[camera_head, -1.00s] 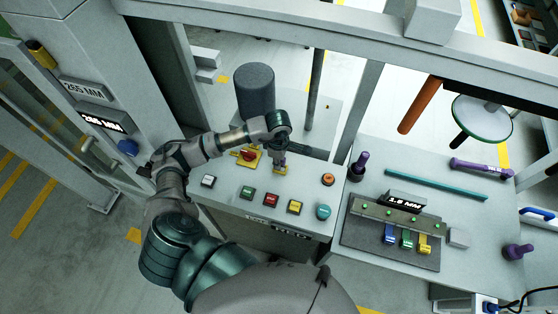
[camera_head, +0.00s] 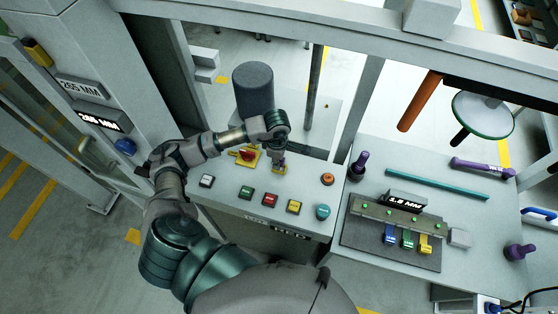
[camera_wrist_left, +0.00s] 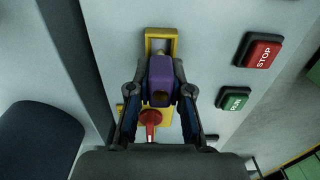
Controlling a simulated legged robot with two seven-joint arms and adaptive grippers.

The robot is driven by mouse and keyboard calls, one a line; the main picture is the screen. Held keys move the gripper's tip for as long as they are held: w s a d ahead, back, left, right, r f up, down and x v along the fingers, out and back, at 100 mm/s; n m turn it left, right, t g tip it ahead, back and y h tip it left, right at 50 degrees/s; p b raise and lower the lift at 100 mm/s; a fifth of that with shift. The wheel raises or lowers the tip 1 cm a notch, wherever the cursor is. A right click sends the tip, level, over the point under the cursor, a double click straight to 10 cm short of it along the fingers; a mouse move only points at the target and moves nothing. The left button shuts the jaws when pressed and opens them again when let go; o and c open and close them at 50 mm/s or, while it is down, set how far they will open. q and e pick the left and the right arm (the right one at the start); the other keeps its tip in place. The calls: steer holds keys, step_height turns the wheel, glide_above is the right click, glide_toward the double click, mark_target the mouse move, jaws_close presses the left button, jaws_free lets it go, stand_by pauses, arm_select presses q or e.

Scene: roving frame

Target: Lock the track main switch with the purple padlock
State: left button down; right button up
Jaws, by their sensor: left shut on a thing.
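My left gripper (camera_head: 280,153) is over the button panel, its fingers shut on the purple padlock (camera_wrist_left: 160,80). The padlock also shows in the head view (camera_head: 281,162), small and partly under the gripper. In the wrist view it lies between both fingers, in front of a yellow bracket (camera_wrist_left: 175,44). I cannot tell whether its shackle passes through the bracket. The red switch handle (camera_wrist_left: 151,118) is just below the padlock in the wrist view, over a yellow plate. In the head view the red switch (camera_head: 247,154) is left of the gripper. My right gripper is not in view.
The panel carries several buttons, among them a green one (camera_head: 246,192) and a red one (camera_head: 270,199). A grey cylinder (camera_head: 253,88) stands behind it. At right, a table (camera_head: 350,275) bears a rack with blue, green and yellow pieces, a teal rod (camera_head: 435,185) and purple tools.

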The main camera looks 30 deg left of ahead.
arm_select(q)
steer(key=shift+f+b, duration=0.6)
steer(key=shift+f, duration=0.15)
steer(key=c, duration=1)
jaws_free()
steer(key=shift+r, duration=0.1)
steer(key=shift+r, duration=0.2)
step_height(320, 180, up, 8)
steer(key=shift+d+f, duration=0.15)
steer(key=shift+f, duration=0.05)
